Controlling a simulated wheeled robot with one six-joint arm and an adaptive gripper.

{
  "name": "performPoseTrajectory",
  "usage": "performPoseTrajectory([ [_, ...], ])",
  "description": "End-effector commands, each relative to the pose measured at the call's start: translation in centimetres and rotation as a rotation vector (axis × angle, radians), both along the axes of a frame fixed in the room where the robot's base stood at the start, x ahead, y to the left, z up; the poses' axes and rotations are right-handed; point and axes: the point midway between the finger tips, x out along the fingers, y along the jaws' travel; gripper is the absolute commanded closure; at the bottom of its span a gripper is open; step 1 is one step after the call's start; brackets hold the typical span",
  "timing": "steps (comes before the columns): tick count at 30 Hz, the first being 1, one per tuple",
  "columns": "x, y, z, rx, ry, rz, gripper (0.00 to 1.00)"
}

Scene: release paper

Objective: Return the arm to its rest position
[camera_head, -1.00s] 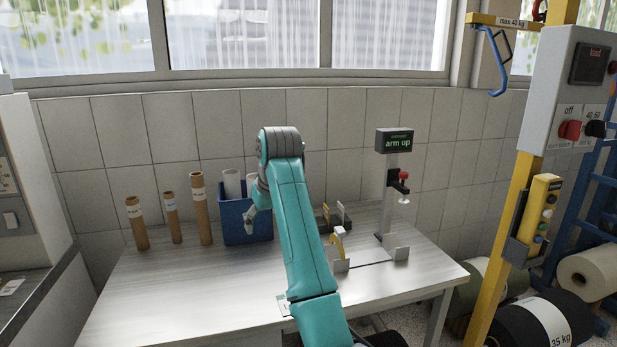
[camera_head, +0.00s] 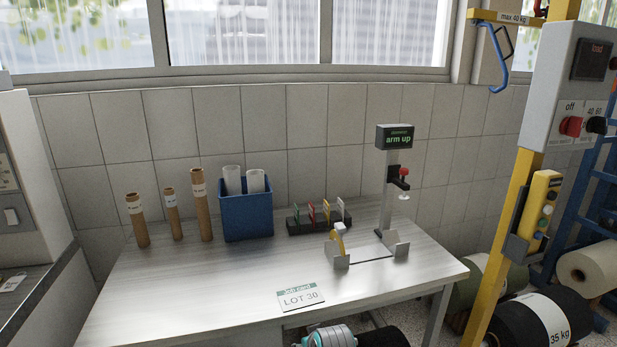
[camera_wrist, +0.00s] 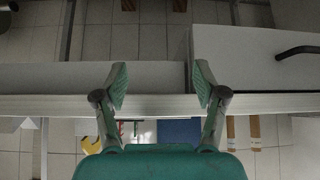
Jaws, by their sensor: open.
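My gripper (camera_wrist: 160,88) shows in the wrist view with its two fingers wide apart and nothing between them. It is open. In the head view only a small teal and grey part of my arm (camera_head: 330,337) shows at the bottom edge, below the front of the table. My gripper itself is out of the head view.
The table (camera_head: 190,290) holds cardboard tubes (camera_head: 171,215), a blue bin (camera_head: 246,217) with white rolls, a rack (camera_head: 318,222), a job card (camera_head: 300,296) and a stand reading "arm up" (camera_head: 395,138). A yellow post (camera_head: 500,240) and rolls (camera_head: 540,320) stand at right.

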Motion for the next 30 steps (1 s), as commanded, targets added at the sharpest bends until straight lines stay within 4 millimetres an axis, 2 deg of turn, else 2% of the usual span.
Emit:
performPoseTrajectory([
  [1, -1.6, -0.9, -2.0, 0.003, -0.007, -0.013, 0.29],
  [6, -6.0, -3.5, -6.4, 0.018, -0.058, -0.049, 0.29],
  [15, -15.2, -7.8, -11.5, 0.043, -0.148, -0.112, 0.29],
  [22, -23.0, -10.7, -13.2, 0.057, -0.217, -0.156, 0.29],
  [30, -32.4, -13.5, -12.6, 0.073, -0.300, -0.205, 0.29],
])
